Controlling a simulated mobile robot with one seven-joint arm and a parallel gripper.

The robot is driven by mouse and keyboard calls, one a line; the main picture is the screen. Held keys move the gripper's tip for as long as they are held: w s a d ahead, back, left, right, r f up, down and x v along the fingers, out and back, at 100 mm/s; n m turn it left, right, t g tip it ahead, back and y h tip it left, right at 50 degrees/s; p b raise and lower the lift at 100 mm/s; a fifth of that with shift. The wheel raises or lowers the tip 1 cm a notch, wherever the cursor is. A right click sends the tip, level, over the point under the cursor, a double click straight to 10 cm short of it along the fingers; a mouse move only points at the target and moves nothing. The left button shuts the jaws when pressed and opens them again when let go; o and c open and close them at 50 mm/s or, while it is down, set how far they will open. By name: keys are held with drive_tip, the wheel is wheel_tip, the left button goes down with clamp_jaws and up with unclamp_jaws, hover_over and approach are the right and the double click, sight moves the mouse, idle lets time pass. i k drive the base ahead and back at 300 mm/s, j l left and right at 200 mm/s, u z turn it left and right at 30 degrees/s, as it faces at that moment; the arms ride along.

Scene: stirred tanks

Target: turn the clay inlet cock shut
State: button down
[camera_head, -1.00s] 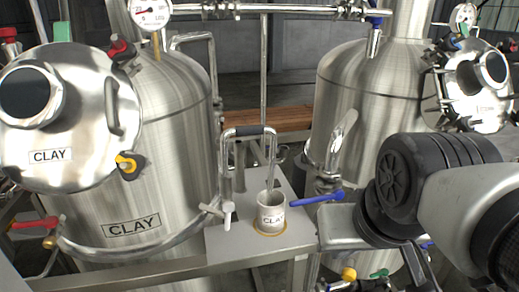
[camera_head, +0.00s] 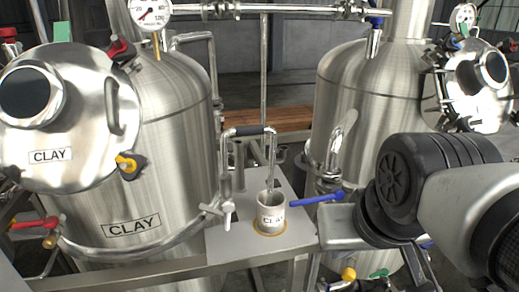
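The clay tank is the left steel vessel, with a CLAY plate (camera_head: 131,227) on its shell and another on its round lid (camera_head: 90,118). My arm fills the lower right, well away from these cocks. My gripper is not visible.
A pipe with a gauge (camera_head: 152,12) crosses the top.

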sight(229, 207)
drive_tip(key=u, duration=0.75)
